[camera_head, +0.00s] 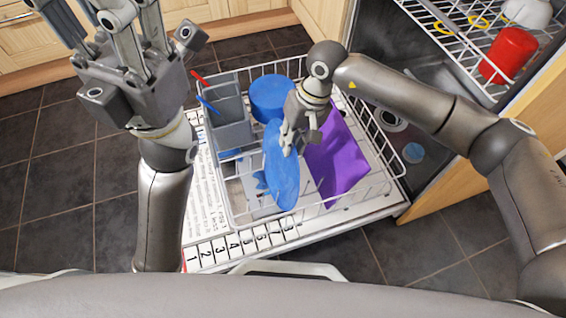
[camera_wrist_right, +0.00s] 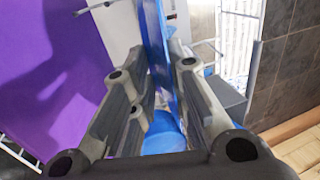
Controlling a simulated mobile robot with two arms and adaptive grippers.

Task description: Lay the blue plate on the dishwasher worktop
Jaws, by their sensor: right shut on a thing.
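The blue plate (camera_head: 282,178) stands on edge in the lower dishwasher rack area, between a grey cutlery basket and a purple flat board. My right gripper (camera_head: 291,142) is shut on its upper part. In the right wrist view the blue plate (camera_wrist_right: 158,45) runs between the two fingers (camera_wrist_right: 160,85). I cannot tell whether its lower edge touches the rack. My left gripper (camera_head: 100,35) is raised at the upper left, fingers spread and empty, away from the plate. I cannot make out the dishwasher worktop in these views.
The pulled-out wire rack (camera_head: 393,185) sits over the open dishwasher door (camera_head: 215,258). It holds the cutlery basket (camera_head: 232,125), a round blue dish (camera_head: 270,97) and the purple board (camera_head: 338,158). An upper rack at right holds a red cup (camera_head: 508,54). Dark floor tiles are clear at left.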

